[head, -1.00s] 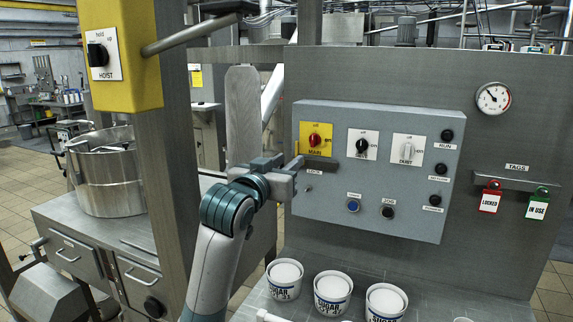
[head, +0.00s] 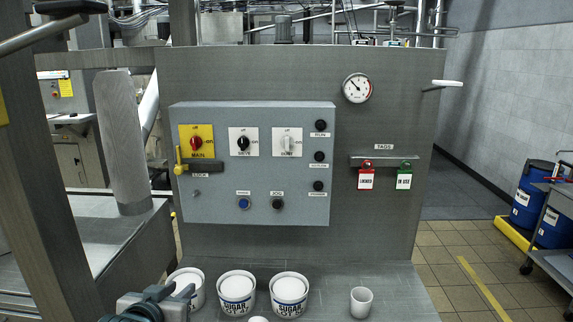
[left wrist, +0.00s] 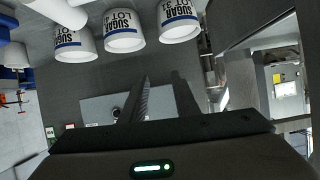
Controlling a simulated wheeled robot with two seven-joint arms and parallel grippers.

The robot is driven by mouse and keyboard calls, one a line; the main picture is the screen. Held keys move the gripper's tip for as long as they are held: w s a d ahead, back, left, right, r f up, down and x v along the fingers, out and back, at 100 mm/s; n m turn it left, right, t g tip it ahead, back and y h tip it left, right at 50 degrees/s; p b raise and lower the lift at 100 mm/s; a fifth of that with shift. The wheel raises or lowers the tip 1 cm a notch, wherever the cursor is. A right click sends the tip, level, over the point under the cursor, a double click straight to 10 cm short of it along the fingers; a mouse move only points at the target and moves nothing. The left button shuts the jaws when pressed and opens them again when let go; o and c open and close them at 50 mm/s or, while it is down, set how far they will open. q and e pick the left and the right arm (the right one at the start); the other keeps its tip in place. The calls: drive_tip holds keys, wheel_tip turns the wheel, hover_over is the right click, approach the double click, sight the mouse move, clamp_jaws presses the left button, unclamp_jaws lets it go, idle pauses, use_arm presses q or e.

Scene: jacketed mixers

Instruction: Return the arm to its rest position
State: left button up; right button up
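My left gripper (head: 172,294) is low at the bottom left of the head view, in front of the sugar tubs and well below the control panel (head: 250,207). In the left wrist view its two dark fingers (left wrist: 160,78) stand apart with nothing between them, so it is open and empty. Only the gripper end of my left arm shows in the head view; the rest is out of frame. My right gripper is not in view.
Several white sugar tubs (head: 236,292) stand on the steel shelf (head: 335,275), very near my left gripper. A white cup (head: 361,302) stands right of them. A grey post (head: 45,190) rises at left. A cart (head: 553,215) and blue drums (head: 527,195) are at far right.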

use_arm(q)
drive_tip(key=s+d+f+g, duration=0.1)
drive_tip(key=s+f+g, duration=0.4)
drive_tip(key=s+f, duration=1.2)
drive_tip(key=s+f+g, duration=0.2)
drive_tip(key=s+f, duration=0.2)
drive_tip(key=s, duration=0.3)
drive_tip(key=s+d+f+m+g, duration=0.1)
drive_tip(key=s+f, duration=0.3)
drive_tip(key=s, duration=0.3)
drive_tip(key=s+f+g, duration=0.2)
drive_tip(key=s+f, duration=0.1)
drive_tip(key=s, duration=0.5)
wheel_tip(320, 180, down, 30)
drive_tip(key=b, duration=0.2)
drive_tip(key=s+a+f+g+b, duration=0.1)
drive_tip(key=s+a+f+g, duration=0.1)
drive_tip(key=s+f, duration=1.6)
drive_tip(key=shift+s+a+f+m, duration=0.15)
drive_tip(key=shift+a+f+m, duration=0.15)
drive_tip(key=shift+a+f, duration=0.35)
drive_tip(key=shift+d+f, duration=0.1)
drive_tip(key=shift+d, duration=0.1)
